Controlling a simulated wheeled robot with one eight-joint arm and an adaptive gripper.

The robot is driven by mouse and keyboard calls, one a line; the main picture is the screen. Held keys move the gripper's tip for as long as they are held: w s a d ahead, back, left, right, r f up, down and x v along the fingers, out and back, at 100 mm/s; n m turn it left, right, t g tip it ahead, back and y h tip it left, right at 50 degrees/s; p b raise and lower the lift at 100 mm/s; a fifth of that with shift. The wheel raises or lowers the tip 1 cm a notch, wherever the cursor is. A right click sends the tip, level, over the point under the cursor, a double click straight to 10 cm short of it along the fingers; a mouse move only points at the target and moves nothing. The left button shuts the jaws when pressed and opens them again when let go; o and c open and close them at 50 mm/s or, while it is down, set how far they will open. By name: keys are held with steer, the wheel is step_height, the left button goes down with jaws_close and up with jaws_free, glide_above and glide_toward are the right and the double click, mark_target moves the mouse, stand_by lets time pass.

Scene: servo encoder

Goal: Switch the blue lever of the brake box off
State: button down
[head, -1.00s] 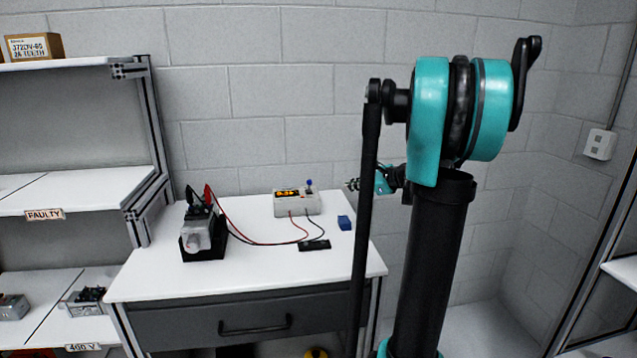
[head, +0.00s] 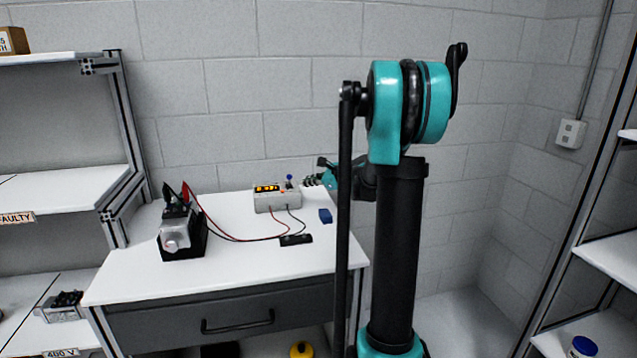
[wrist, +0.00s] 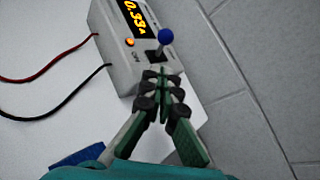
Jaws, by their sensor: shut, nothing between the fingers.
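The brake box (head: 277,202) is a light grey box with a lit display, on the white table near the wall. It also shows in the wrist view (wrist: 122,62), with digits that look like 0.33 A and a lit orange lamp. My gripper (head: 310,181) is right of the lever. In the wrist view my gripper (wrist: 160,75) is shut and empty, its tips over the box's edge, just short of the lever stem. I cannot tell whether they touch the box.
Red and black wires run from the box to a grey motor unit (head: 174,234) in a black holder. A blue block (head: 325,215) and a black bar (head: 295,240) lie on the table (head: 230,258). A shelf rack stands left; a block wall is behind.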

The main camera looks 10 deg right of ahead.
steer(key=shift+w+a+r, duration=0.25)
steer(key=shift+w+a, duration=0.05)
steer(key=shift+a, duration=0.35)
steer(key=shift+w+a+r, duration=0.25)
steer(key=shift+w+a, duration=0.05)
steer(key=shift+a, duration=0.3)
steer(key=shift+w+r+m+g+h, duration=0.3)
steer(key=shift+w+r+m+g, duration=0.35)
steer(key=shift+g, duration=0.45)
steer(key=shift+w+r+m+g, duration=0.2)
steer(key=shift+w+m+g, duration=0.05)
steer(key=shift+w+g, duration=0.4)
steer(key=shift+w+r+m+g+h, duration=0.15)
steer(key=shift+w+m+g, duration=0.2)
steer(key=shift+w+g, duration=0.45)
steer(key=shift+w+r+m+g+h, duration=0.15)
steer(key=shift+w+m+g, duration=0.25)
steer(key=shift+g, duration=0.65)
steer(key=shift+w, duration=0.2)
steer(key=shift+r, duration=0.1)
steer(key=shift+r, duration=0.65)
